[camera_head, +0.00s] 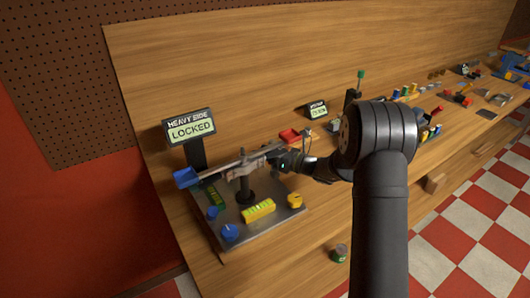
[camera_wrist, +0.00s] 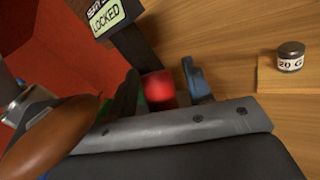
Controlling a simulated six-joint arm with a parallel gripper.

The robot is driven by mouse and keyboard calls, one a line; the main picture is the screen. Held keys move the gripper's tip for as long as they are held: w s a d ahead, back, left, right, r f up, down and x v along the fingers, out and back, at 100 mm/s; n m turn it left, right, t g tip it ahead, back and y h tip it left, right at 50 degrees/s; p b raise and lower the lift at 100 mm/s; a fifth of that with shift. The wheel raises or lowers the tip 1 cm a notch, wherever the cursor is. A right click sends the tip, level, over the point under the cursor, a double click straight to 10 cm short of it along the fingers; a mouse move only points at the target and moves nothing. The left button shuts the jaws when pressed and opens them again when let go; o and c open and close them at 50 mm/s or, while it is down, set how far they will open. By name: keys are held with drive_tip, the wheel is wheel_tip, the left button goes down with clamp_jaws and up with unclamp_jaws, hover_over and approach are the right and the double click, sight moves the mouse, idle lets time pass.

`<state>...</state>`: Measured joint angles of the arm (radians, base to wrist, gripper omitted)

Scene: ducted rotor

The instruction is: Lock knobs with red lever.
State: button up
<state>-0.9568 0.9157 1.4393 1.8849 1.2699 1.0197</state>
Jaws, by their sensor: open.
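A balance with a tilted metal beam stands on a grey base plate (camera_head: 285,217) in the head view. A blue pan (camera_head: 186,177) hangs at its left end, and a red pan (camera_head: 289,135) shows by its right end. Two blue knobs (camera_head: 230,232) and a yellow knob (camera_head: 295,200) sit on the plate. The display (camera_head: 190,130) reads "HEAVY SIDE LOCKED" and shows in the wrist view too (camera_wrist: 108,18). My gripper (camera_head: 282,160) is open beside the beam's right part. A red rounded part (camera_wrist: 158,88) is just ahead in the wrist view; whether it is the lever is unclear.
A yellow block (camera_head: 258,210) lies on the plate's front part. A smaller display (camera_head: 317,110) stands behind my gripper. A jar marked 20 G (camera_wrist: 290,56) stands on a wooden block in the wrist view. Many small parts crowd the bench to the right.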

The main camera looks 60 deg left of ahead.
clamp_jaws()
drive_tip(key=shift+d+r+n+g+y, duration=0.35)
drive_tip(key=shift+d+n+g+y, duration=0.3)
drive_tip(key=shift+d+n+y, duration=0.1)
drive_tip(key=shift+d+r+n+g+y, duration=0.35)
drive_tip(key=shift+d+n+g+y, duration=0.3)
drive_tip(key=shift+y, duration=0.1)
unclamp_jaws()
drive_tip(key=v, duration=0.5)
drive_tip(key=shift+w+d, duration=0.15)
drive_tip(key=w+d, duration=0.6)
drive_tip(key=d, duration=0.4)
